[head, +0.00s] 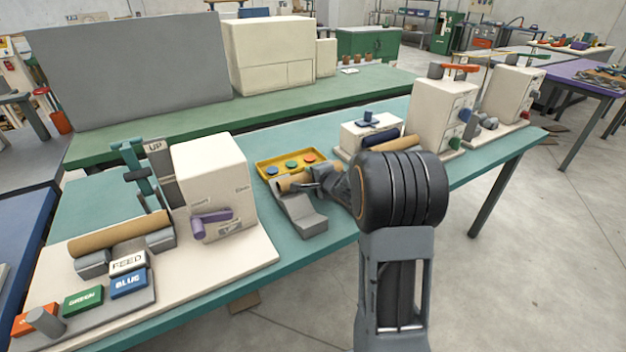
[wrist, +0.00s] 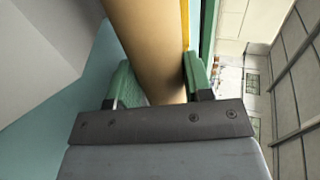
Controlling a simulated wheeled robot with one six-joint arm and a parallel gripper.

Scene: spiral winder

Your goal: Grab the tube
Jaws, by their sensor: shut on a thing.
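A brown cardboard tube (head: 290,183) is at the middle of the teal bench, over or on a grey stepped holder (head: 304,216). I cannot tell whether it touches the holder. My gripper (head: 314,180) reaches it from the right in the head view. In the wrist view my gripper (wrist: 160,80) has its green fingers on both sides of the tube (wrist: 150,40), shut on it. My arm hides part of the gripper in the head view.
Left of the holder stands a cream winder (head: 212,175) with another brown tube (head: 118,233) on its rollers and labelled buttons (head: 128,263) in front. A yellow tray (head: 268,168) with coloured discs lies behind the holder. More cream machines (head: 440,112) stand right.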

